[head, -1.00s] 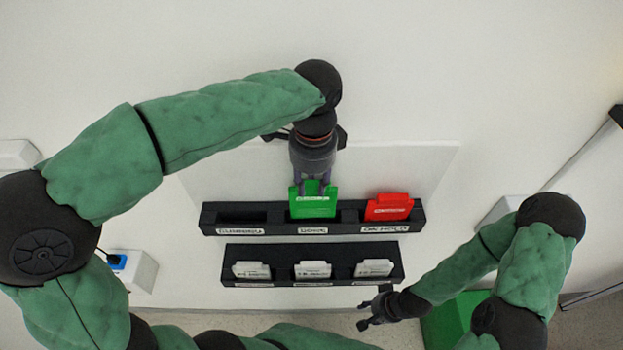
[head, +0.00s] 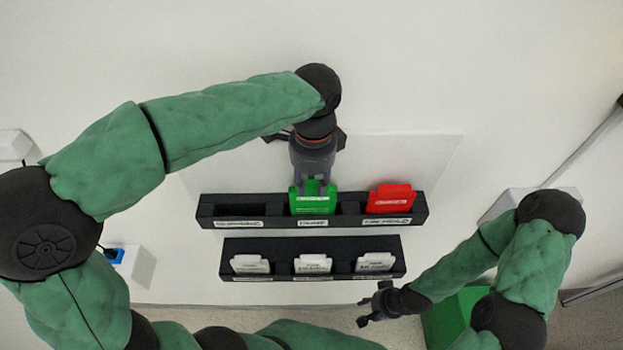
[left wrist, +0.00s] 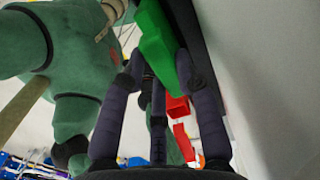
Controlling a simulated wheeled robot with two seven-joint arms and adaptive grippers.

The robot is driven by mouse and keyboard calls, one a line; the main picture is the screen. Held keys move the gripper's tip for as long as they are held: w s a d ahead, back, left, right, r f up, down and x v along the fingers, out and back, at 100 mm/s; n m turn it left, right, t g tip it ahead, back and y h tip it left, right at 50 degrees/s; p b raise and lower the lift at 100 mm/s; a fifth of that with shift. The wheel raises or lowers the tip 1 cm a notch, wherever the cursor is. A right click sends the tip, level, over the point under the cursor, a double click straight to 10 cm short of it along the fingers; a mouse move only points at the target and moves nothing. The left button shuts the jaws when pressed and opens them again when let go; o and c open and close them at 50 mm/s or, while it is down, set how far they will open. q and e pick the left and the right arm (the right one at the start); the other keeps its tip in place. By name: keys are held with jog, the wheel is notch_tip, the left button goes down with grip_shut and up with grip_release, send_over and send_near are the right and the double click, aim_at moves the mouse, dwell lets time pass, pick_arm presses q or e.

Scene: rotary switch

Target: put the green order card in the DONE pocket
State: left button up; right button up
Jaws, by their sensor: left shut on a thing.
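The green order card (head: 311,204) is upright in the middle pocket of the upper black rack (head: 268,209), its top part showing above the front wall. My left gripper (head: 314,185) comes down from above and is shut on the card's top edge. In the left wrist view the green card (left wrist: 157,38) lies between the fingertips (left wrist: 160,68). The pocket labels are too blurred to read surely, so I cannot tell which pocket is DONE. My right gripper (head: 366,306) is empty at the lower right, fingers apart.
A red card (head: 390,199) is in the upper rack's right pocket; the left pocket (head: 240,211) looks empty. A lower black rack (head: 282,246) holds three white cards (head: 312,263). A green box (head: 449,318) stands beside my right forearm.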

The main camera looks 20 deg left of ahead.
pick_arm(q)
jog(key=o, duration=1.1)
notch_tip(320, 180, up, 12)
jog(key=shift+d+f, duration=0.1)
jog(key=shift+d, duration=0.05)
